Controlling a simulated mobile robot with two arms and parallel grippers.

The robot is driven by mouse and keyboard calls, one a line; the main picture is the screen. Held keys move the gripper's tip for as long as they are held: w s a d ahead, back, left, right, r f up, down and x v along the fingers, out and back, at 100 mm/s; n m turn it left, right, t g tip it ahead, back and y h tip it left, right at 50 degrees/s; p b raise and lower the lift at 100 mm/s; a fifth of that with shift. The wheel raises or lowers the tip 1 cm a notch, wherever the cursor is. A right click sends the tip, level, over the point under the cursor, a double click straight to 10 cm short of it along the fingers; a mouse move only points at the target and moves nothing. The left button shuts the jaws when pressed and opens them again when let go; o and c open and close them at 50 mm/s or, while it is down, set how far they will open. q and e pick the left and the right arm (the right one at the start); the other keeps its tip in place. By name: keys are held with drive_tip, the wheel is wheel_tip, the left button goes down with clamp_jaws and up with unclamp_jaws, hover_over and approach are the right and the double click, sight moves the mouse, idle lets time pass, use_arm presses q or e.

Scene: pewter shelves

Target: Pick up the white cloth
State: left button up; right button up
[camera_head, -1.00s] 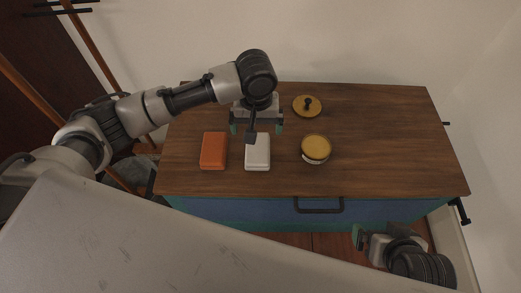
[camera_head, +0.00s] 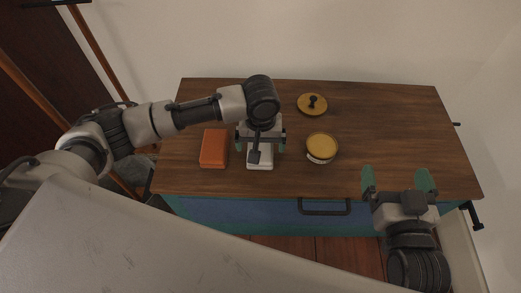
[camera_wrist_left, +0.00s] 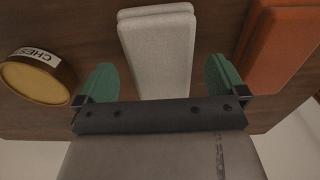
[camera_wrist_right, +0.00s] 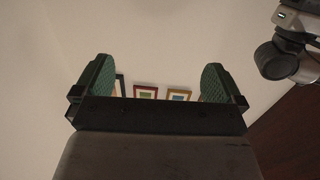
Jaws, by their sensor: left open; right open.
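The white cloth (camera_head: 260,163) is a folded block lying on the wooden cabinet top, partly hidden under my left gripper in the head view. My left gripper (camera_head: 260,146) is open above it. In the left wrist view, the cloth (camera_wrist_left: 160,50) lies between and beyond the open green fingertips (camera_wrist_left: 160,80), and they do not appear to grip it. My right gripper (camera_head: 399,177) is open and empty at the cabinet's front right edge. In the right wrist view, its green fingers (camera_wrist_right: 157,80) are apart and face a wall.
An orange folded cloth (camera_head: 213,148) lies just left of the white one. A round yellow-topped container (camera_head: 321,147) with a label stands to the right, and its knobbed lid (camera_head: 312,105) lies behind it. A dark drawer handle (camera_head: 325,207) sits on the front. The cabinet top's right side is clear.

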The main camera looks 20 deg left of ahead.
use_arm(q)
drive_tip(key=shift+f, duration=0.85)
drive_tip(key=c, duration=1)
use_arm(e)
drive_tip(key=r, duration=0.1)
drive_tip(key=t, duration=0.1)
drive_tip(key=r+t+y, duration=0.1)
drive_tip(key=shift+w+a+r, duration=0.1)
drive_tip(key=shift+a+r, duration=0.15)
drive_tip(key=shift+r, duration=0.05)
use_arm(q)
drive_tip(key=shift+o, duration=0.2)
